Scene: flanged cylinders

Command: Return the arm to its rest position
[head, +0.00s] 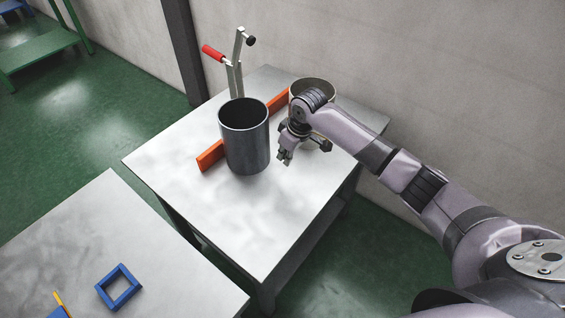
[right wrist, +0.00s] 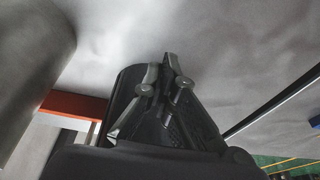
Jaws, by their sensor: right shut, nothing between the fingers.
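My right arm reaches in from the right in the head view. Its gripper (head: 284,159) points down above the metal table (head: 225,215), just right of a dark open-topped cylinder (head: 245,145). In the right wrist view the fingers of my right gripper (right wrist: 172,72) are together with nothing between them. A second, lighter cylinder (head: 313,84) stands behind my right wrist, which hides part of it. My left gripper is in neither view.
An orange bar (head: 210,156) runs behind the dark cylinder. A clamp with a red handle (head: 213,53) stands at the table's back. A nearer table (head: 90,235) holds a blue square frame (head: 119,287). The metal table's front is clear.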

